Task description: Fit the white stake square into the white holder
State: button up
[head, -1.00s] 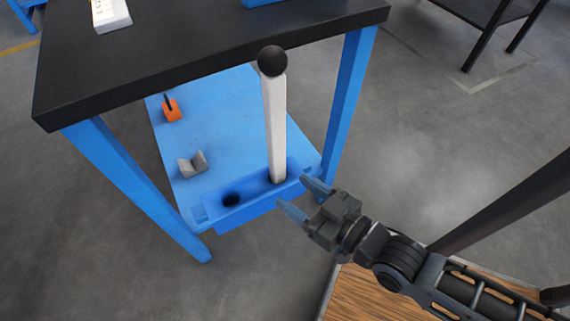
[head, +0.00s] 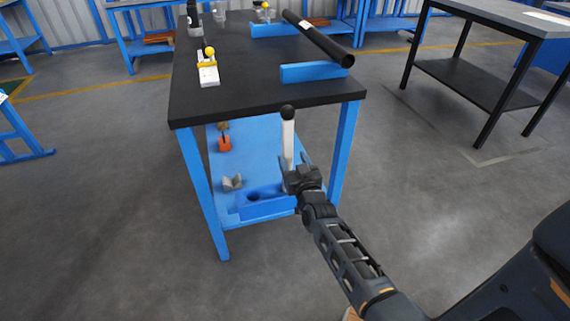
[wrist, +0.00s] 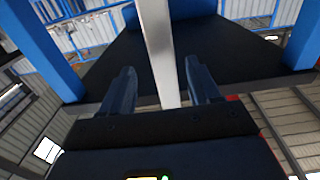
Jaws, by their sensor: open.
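The white stake (head: 288,140) is a square post with a black ball on top. It stands upright in a blue block (head: 268,207) on the low blue shelf under the table. My gripper (head: 296,163) is open at the stake, below the ball. In the wrist view the stake (wrist: 157,45) passes between the two spread fingers (wrist: 160,68), with a gap showing on each side. The stake's lower end is hidden by my gripper and the block. A white piece with a yellow ball (head: 208,72), perhaps the white holder, lies on the black tabletop.
The black tabletop (head: 235,95) overhangs the shelf, with blue legs (head: 345,150) on either side. A dark tube (head: 320,40) rests on blue supports at the right. A grey V-shaped piece (head: 232,182) and an orange piece (head: 225,144) are on the shelf.

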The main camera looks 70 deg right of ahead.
aim_at(286, 147)
jog(key=x, duration=0.6)
jog(key=shift+w+d+f, duration=0.1)
jog(key=shift+w+d, duration=0.05)
jog(key=shift+w, duration=0.3)
grip_shut()
